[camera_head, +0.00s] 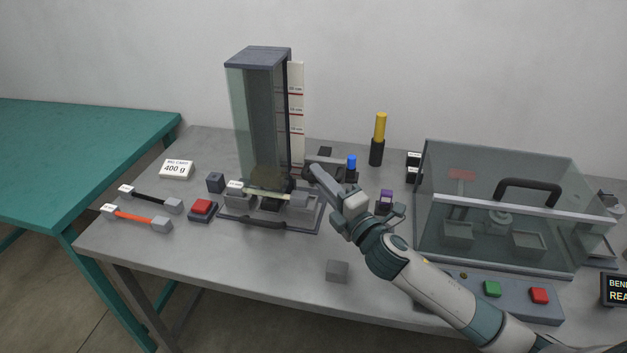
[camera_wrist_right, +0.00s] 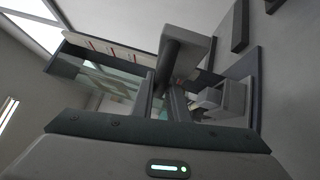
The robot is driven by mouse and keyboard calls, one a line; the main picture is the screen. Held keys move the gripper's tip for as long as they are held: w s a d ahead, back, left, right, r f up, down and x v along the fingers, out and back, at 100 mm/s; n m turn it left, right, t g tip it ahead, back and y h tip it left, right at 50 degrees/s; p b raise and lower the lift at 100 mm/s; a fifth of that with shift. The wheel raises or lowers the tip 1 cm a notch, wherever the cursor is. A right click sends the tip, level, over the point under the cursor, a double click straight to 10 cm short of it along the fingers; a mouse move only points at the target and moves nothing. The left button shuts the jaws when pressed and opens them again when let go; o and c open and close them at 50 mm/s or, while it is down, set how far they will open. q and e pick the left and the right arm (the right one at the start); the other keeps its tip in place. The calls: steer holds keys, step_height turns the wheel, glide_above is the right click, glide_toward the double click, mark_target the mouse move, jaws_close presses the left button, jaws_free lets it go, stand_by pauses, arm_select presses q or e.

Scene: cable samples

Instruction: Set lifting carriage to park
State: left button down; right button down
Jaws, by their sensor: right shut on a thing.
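The drop tower (camera_head: 262,110) stands at the back of the bench, with a clear front and a white height scale (camera_head: 296,110) on its right side. A grey bar (camera_head: 328,159) sticks out low at the tower's right; it appears to be part of the lifting carriage. My right gripper (camera_head: 311,172) is at the tower's lower right, below the scale's 10 cm mark, shut on a dark round handle (camera_wrist_right: 168,66) that seems to belong to the carriage. The fingers largely hide the grip. My left gripper is not in view.
A cable sample (camera_head: 265,194) lies across grey clamps at the tower's foot. Two more samples (camera_head: 138,218) and a red button (camera_head: 201,207) are left. A blue-topped peg (camera_head: 351,165) and a clear-covered box (camera_head: 500,200) stand right. A grey cube (camera_head: 337,271) sits in front.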

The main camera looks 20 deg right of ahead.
steer(key=shift+a+f, duration=0.1)
steer(key=shift+f, duration=0.25)
steer(key=c, duration=1.7)
jaws_free()
steer(key=shift+r, duration=0.1)
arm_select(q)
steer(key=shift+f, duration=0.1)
arm_select(e)
steer(key=shift+s, duration=0.15)
